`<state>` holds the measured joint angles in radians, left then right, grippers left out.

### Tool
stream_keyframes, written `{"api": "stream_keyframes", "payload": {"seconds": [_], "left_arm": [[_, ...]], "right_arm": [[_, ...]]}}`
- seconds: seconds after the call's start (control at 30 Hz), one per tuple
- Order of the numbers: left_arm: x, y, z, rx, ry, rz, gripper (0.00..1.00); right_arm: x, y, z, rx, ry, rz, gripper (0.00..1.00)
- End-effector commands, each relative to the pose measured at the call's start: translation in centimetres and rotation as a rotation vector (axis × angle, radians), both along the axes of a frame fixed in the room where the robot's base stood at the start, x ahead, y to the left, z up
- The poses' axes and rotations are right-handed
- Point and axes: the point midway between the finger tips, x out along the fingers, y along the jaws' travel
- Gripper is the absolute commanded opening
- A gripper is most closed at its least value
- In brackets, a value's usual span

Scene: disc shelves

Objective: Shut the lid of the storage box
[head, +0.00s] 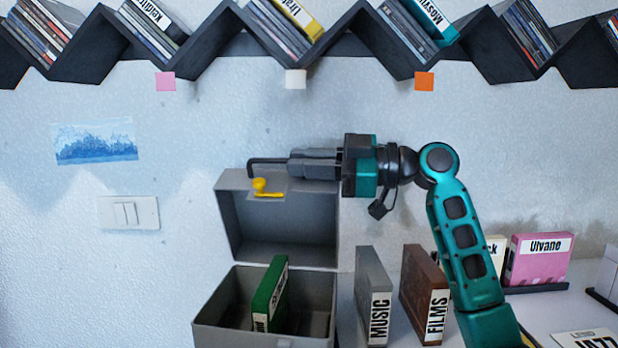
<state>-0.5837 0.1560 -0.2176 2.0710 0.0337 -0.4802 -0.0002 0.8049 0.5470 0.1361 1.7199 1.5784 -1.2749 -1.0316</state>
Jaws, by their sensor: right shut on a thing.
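The grey storage box (210,322) stands open on the table, with a green case (270,297) upright inside it. Its lid (232,225) is raised and stands roughly upright behind the box. The fingers hide part of the handle. My left gripper is out of view.
A grey MUSIC case (372,300) and a brown FILMS case (425,295) stand just right of the box. A pink case (540,260) stands farther right. A dark zigzag shelf (215,35) with discs spans the wall above.

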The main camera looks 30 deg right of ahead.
Motion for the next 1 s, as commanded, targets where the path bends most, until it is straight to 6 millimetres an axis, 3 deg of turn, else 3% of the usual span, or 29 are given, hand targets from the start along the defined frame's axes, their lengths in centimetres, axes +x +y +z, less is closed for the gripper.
{"api": "stream_keyframes", "payload": {"seconds": [0.2, 0.63, 0.67, 0.7, 0.9, 1.0], "left_arm": [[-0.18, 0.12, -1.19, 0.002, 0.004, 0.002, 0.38], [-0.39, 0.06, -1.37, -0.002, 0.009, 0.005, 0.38], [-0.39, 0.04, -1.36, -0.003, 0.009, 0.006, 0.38], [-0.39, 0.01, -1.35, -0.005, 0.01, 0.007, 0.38], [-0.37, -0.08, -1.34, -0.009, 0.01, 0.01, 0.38], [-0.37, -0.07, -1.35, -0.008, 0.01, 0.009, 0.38]], "right_arm": [[-0.47, 0.25, -0.15, -0.033, -0.048, -0.002, 0.0], [-0.55, 0.3, -0.04, -0.037, -0.056, -0.002, 0.0], [-0.55, 0.3, -0.04, -0.037, -0.056, -0.002, 0.14], [-0.55, 0.3, -0.04, -0.037, -0.056, -0.002, 0.17], [-0.53, 0.33, -0.13, -0.037, -0.052, -0.001, 0.36], [-0.52, 0.34, -0.17, -0.036, -0.051, 0.0, 0.36]]}}
